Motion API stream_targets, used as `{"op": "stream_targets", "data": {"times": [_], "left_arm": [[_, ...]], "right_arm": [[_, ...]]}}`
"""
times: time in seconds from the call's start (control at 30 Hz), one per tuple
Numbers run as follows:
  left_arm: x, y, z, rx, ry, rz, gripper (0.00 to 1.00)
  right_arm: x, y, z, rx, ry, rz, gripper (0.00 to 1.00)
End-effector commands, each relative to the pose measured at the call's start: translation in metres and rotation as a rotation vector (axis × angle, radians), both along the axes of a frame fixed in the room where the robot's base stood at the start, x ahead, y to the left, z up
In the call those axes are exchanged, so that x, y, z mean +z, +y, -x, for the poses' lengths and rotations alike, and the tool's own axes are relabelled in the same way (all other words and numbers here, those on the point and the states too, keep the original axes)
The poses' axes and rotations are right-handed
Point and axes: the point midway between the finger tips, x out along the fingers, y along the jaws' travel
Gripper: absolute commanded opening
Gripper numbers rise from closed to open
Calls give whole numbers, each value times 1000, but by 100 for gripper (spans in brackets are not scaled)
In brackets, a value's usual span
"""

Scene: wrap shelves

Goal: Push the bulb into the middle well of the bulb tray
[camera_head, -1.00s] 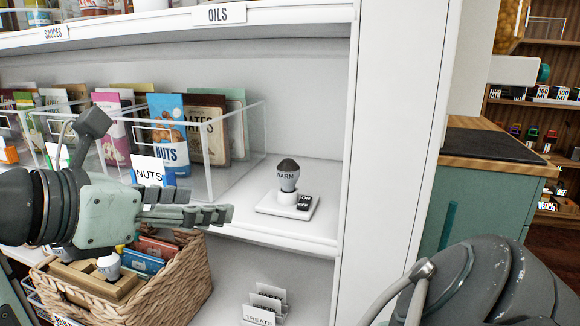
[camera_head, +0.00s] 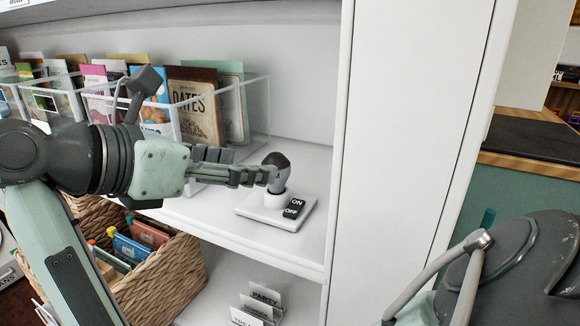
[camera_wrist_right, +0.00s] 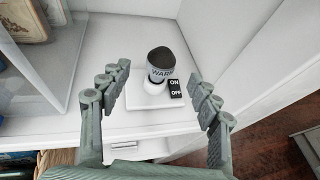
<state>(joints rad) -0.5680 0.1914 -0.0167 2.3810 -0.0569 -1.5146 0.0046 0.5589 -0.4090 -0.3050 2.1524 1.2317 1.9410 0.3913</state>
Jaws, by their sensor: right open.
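The bulb, dark-topped and grey with the word WARM, stands upright in the socket of a white switch base (camera_head: 255,210) on the shelf. The bulb (camera_head: 277,161) is partly covered by my fingers in the head view; it shows whole in the wrist view (camera_wrist_right: 160,62). My right gripper (camera_head: 256,166) is open, level with the bulb. In the wrist view the open fingers (camera_wrist_right: 160,78) lie to either side, with the bulb centred ahead between them; contact cannot be told. The bulb tray is not seen now.
A clear bin (camera_head: 262,105) of packets, including DATES, stands left of the switch base. A white upright panel (camera_head: 395,150) closes the shelf on the right. A wicker basket (camera_head: 185,285) with cards sits below. Small label cards (camera_head: 258,308) stand on the lower shelf.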

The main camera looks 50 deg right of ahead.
Motion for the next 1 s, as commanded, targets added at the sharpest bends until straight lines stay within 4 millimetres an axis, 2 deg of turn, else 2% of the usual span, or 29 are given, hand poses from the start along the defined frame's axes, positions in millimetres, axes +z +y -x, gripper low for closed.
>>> {"op": "stream_targets", "data": {"times": [0.27,0.6,0.87,0.9,1.0], "left_arm": [[-4,0,-2,0,2,3,34],[-19,-1,-6,-3,10,10,34],[-20,-1,-7,-4,10,11,34],[-21,-1,-7,-4,10,11,34],[-20,-1,-7,-4,10,11,34]], "right_arm": [[-10,-26,1,-4,2,1,62],[-28,-67,1,-2,1,2,62],[-31,-71,1,0,0,0,62],[-31,-71,1,0,0,0,61],[-31,-71,1,0,0,0,49]]}}
